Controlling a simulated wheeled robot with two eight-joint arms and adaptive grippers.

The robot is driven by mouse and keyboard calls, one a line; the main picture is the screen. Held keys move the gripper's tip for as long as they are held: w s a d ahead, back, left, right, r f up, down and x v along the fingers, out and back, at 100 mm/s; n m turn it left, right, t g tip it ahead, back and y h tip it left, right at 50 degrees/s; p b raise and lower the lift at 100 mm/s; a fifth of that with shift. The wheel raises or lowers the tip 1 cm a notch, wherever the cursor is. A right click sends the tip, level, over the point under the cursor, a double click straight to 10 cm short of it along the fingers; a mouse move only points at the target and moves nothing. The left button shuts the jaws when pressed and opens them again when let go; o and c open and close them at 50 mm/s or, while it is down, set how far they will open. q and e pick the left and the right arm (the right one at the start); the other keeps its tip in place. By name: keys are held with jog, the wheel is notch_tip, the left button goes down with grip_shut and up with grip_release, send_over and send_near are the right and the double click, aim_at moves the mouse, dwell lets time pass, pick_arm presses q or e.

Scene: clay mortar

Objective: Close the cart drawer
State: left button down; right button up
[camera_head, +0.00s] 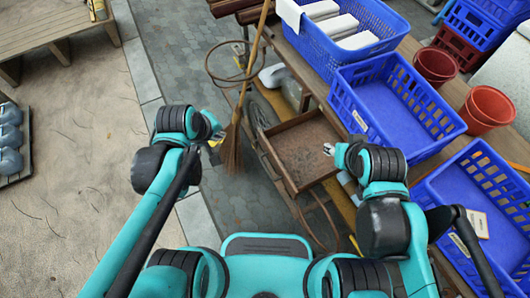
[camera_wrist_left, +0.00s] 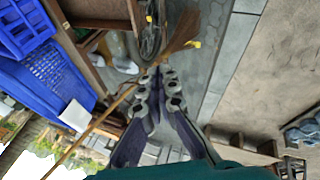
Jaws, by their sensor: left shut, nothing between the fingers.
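The wooden cart drawer (camera_head: 305,152) is pulled out from the cart (camera_head: 300,65) towards the paved lane, and its inside looks empty. My left gripper (camera_head: 217,140) is shut and empty, to the left of the drawer and apart from it, close to the broom. The left wrist view shows its fingers (camera_wrist_left: 160,75) together over the paving. My right gripper (camera_head: 328,149) is small in view, over the drawer's right side. I cannot tell whether it touches the drawer or whether its fingers are open.
A broom (camera_head: 233,145) stands between my left gripper and the drawer. A wheel rim (camera_head: 262,115) is beside the drawer. Blue baskets (camera_head: 395,105) and red buckets (camera_head: 487,108) are on the cart. Grey paving (camera_head: 190,60) at the left is mostly clear.

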pick_arm(q)
jog(key=w+d+f+n+g+h+b, duration=0.1)
jog(key=w+d+f+n+g+b, duration=0.15)
jog(key=w+f+n, duration=0.45)
jog(key=n+h, duration=0.2)
jog(key=n, duration=0.7)
send_near(260, 159)
jog(key=shift+g, duration=0.35)
jog(key=b+x, duration=0.4)
jog(key=b, duration=0.1)
jog(key=shift+w+f, duration=0.1)
jog(key=shift+w, duration=0.35)
jog(key=d, duration=0.1)
jog(key=w+d, duration=0.1)
jog(key=d+b, duration=0.1)
jog(key=shift+w, duration=0.3)
jog(key=shift+w+d, duration=0.2)
jog(key=shift+d, duration=0.15)
